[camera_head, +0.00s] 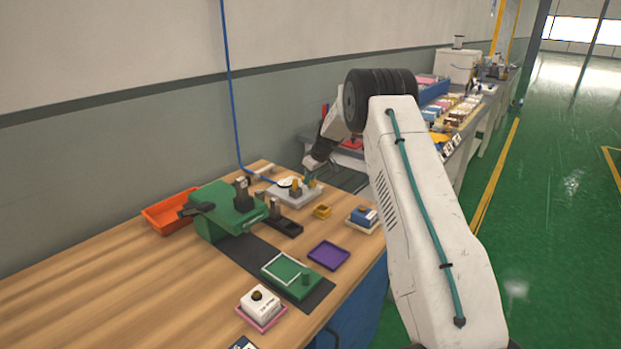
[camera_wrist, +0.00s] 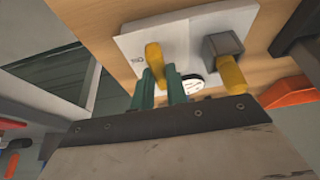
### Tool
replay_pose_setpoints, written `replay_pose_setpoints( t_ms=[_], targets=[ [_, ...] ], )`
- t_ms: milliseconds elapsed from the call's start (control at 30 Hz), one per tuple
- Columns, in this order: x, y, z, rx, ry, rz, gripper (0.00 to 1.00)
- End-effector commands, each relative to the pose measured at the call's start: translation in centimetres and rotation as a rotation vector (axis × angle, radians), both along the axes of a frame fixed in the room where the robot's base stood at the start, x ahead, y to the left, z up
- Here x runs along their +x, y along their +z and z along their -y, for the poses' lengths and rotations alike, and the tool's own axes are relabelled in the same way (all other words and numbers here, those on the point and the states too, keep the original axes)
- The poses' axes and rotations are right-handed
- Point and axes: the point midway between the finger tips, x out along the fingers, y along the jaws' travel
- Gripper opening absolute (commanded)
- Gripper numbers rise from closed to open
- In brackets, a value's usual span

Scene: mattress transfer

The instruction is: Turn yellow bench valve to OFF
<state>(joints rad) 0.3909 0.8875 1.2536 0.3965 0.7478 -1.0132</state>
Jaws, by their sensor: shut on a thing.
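The yellow bench valve handle (camera_wrist: 153,54) is on a pale grey plate (camera_wrist: 185,32), which also shows at the back of the bench in the head view (camera_head: 289,199). My gripper (camera_wrist: 162,75) has green fingers shut on this handle near the plate. A small printed mark, hard to read, lies left of the handle. A second yellow handle (camera_wrist: 232,72) on a dark grey block is right of my fingers, apart from them. A round white gauge (camera_wrist: 193,86) is partly hidden behind the fingers. In the head view, my fingers partly hide the handle.
A green machine (camera_head: 225,210) and an orange bin (camera_head: 168,212) stand left of the plate. The bench's left front is bare wood. A blue cable hangs along the wall.

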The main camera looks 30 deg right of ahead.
Motion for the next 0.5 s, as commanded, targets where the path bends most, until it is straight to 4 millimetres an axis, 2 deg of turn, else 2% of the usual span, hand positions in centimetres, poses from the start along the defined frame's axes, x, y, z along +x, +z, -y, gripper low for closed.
replay_pose_setpoints(
  t_ms=[167, 200, 233, 267, 500],
  targets=[
    [0.20, 0.30, 0.09, -0.004, -0.001, 0.007, 0.00],
    [0.19, 0.30, 0.09, -0.004, -0.001, 0.007, 0.26],
    [0.18, 0.27, 0.08, -0.003, -0.001, 0.006, 0.34],
    [0.16, 0.25, 0.08, -0.003, -0.001, 0.006, 0.36],
    [0.07, 0.15, 0.00, -0.001, -0.001, 0.003, 0.36]
  ],
)
